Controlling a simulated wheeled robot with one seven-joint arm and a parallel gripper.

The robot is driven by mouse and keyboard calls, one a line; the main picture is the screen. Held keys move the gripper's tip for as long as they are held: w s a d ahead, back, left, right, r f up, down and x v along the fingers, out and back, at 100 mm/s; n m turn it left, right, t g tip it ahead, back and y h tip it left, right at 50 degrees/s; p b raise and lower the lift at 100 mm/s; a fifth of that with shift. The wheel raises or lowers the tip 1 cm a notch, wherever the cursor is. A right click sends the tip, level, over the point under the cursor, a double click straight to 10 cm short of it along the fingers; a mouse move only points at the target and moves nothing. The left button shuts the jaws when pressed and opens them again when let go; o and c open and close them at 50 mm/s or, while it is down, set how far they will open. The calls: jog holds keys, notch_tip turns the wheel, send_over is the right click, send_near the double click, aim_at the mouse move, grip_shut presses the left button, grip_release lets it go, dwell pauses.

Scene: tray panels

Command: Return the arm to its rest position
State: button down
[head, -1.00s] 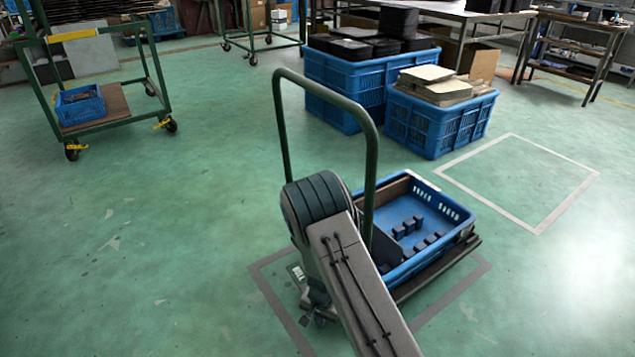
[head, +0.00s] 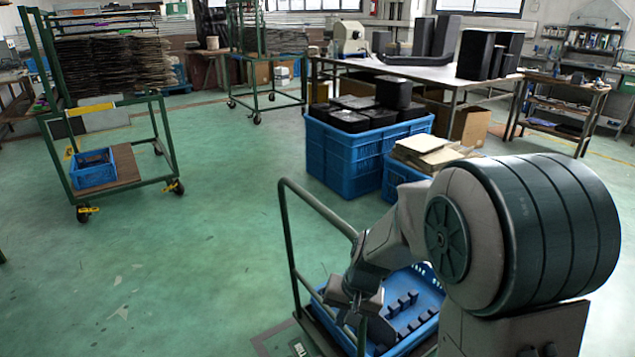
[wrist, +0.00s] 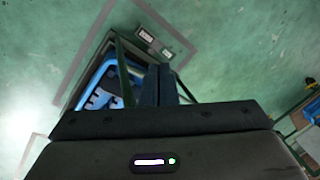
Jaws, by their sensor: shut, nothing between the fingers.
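My arm is bent, with its large dark ribbed joint filling the right foreground of the head view. My gripper (head: 357,312) points down in front of the blue crate on the green-railed cart, and part of the crate is hidden behind the arm. In the wrist view the dark fingers of my gripper (wrist: 161,78) are together with nothing between them.
The cart's green handle rail (head: 318,210) rises close to my gripper. The blue crate (head: 425,283) holds several dark blocks. Larger blue crates (head: 345,160) stand behind it. A green trolley (head: 130,180) stands at left. Open floor lies between.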

jog(key=s+d+r+h+p, duration=0.1)
jog(key=s+d+r+p, duration=0.2)
jog(key=r, duration=0.6)
jog(key=s+d+r+n+t+p, duration=0.1)
jog(key=s+d+r+p, duration=0.2)
jog(key=s+r+p, duration=0.3)
jog(key=s+d+r+h+p, duration=0.1)
jog(key=s+d+r+p, duration=0.2)
jog(key=r, duration=0.9)
jog(key=s+p, duration=0.2)
jog(key=s, duration=0.1)
jog(key=shift+d+r+n+t+h, duration=0.3)
jog(key=shift+d+r+n, duration=0.05)
jog(key=shift+r+n, duration=0.05)
jog(key=shift+a, duration=0.1)
